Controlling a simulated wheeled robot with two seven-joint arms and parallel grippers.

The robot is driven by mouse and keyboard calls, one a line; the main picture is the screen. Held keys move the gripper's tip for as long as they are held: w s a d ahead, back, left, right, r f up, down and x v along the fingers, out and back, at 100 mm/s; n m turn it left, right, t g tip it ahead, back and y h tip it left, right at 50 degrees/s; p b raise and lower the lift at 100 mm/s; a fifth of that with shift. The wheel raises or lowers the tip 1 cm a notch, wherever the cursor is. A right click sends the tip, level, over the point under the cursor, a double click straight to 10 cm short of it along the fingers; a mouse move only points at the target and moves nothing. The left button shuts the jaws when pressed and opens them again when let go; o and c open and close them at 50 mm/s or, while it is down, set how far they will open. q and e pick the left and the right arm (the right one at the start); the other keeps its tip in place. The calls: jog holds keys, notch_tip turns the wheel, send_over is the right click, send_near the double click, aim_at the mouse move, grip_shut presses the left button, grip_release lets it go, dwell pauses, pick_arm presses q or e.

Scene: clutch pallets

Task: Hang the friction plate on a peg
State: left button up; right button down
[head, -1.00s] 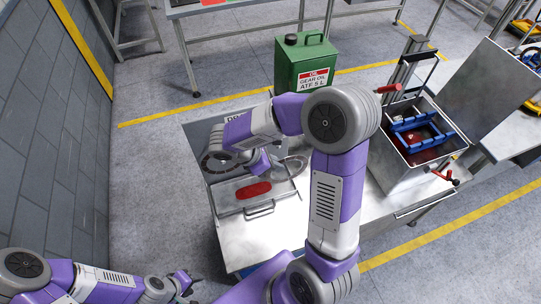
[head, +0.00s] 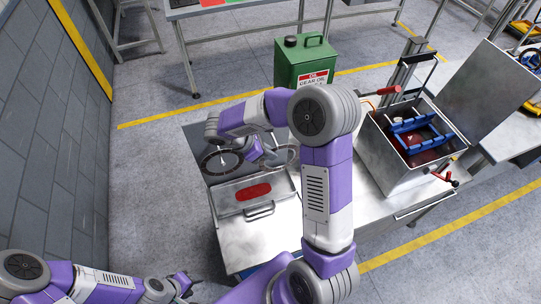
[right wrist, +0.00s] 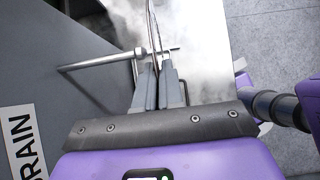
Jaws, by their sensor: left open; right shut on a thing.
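The friction plate is a thin ring, seen edge-on in the right wrist view (right wrist: 152,28) and as a pale grey ring in the head view (head: 287,154). My right gripper (right wrist: 156,75) is shut on its edge; it also shows in the head view (head: 270,160), partly hidden by my arm. A metal peg (right wrist: 98,60) sticks out from the grey panel (right wrist: 35,95). The peg shows on both sides of the plate's edge; whether it runs through the hole I cannot tell. A dark ring (head: 206,165) is at the panel's left. My left gripper (head: 184,284) is open, low at the left.
A red oval thing (head: 253,191) lies in a metal tray (head: 226,205) below the panel. A green oil can (head: 292,64) stands behind. A metal tub (head: 384,158) with a blue rack (head: 418,130) is at the right. The bench front (head: 262,238) is clear.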

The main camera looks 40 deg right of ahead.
jog(key=shift+w+d+f, duration=0.2)
jog(key=shift+w+d, duration=0.05)
jog(key=shift+w, duration=0.6)
jog(key=shift+w+d+f, duration=0.25)
jog(key=shift+w+d, duration=0.05)
jog(key=shift+w, duration=0.5)
jog(key=shift+w+d+f, duration=0.2)
jog(key=shift+w+d, duration=0.05)
jog(key=shift+w, duration=0.6)
jog(key=c, duration=1.2)
grip_release()
jog(key=shift+p+v, duration=2.4)
jog(key=shift+v, duration=1.15)
jog(key=shift+s+f, duration=0.1)
